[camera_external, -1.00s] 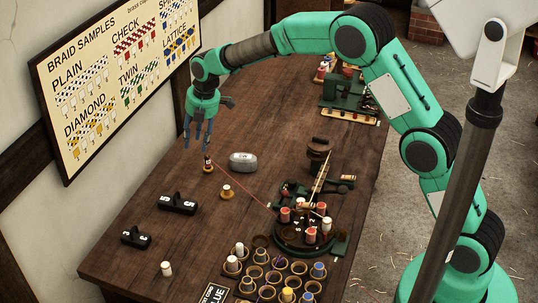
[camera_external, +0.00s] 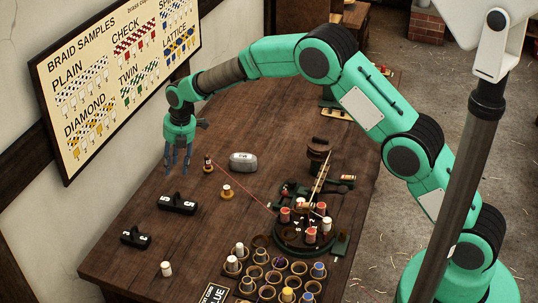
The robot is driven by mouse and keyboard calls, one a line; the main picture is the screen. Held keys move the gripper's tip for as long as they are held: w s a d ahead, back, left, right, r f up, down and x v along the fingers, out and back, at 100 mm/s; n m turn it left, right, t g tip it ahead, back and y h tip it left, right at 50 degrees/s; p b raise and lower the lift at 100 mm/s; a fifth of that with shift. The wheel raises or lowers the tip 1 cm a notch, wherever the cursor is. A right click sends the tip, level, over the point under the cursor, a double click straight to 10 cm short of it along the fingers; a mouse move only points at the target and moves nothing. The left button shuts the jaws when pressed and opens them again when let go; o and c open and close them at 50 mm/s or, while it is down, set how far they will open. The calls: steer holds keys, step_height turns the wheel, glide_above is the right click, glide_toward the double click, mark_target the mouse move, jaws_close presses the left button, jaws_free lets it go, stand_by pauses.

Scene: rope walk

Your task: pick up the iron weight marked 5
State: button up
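Two black iron weights lie on the wooden table. The larger weight (camera_external: 177,204) is left of the table's middle, and the smaller weight (camera_external: 136,238) is nearer the front left. Both carry small white marks, too small for me to read surely. My gripper (camera_external: 178,170) points down above the table, just behind the larger weight in the picture and apart from it. Its fingers are spread with nothing between them.
A grey block (camera_external: 243,162) and two small bobbins, one dark (camera_external: 208,164) with a red thread and one white-topped (camera_external: 227,191), are right of the gripper. A braiding stand (camera_external: 304,237) and bobbin tray (camera_external: 268,275) lie further right. A white spool (camera_external: 166,269) stands at front left.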

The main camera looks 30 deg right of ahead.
steer(key=f, duration=0.5)
steer(key=w+a+f, duration=0.1)
steer(key=f, duration=0.2)
steer(key=shift+a, duration=0.1)
steer(key=shift+f, duration=0.1)
steer(key=shift+w+b, duration=0.1)
steer(key=shift+b, duration=0.2)
steer(key=shift+w+a+f, duration=0.1)
steer(key=shift+w+f, duration=0.1)
steer(key=shift+f, duration=1.1)
steer(key=shift+w+a+f, duration=0.1)
steer(key=shift+w+f, duration=0.1)
steer(key=shift+f, duration=1.05)
jaws_close()
steer(key=shift+r, duration=0.15)
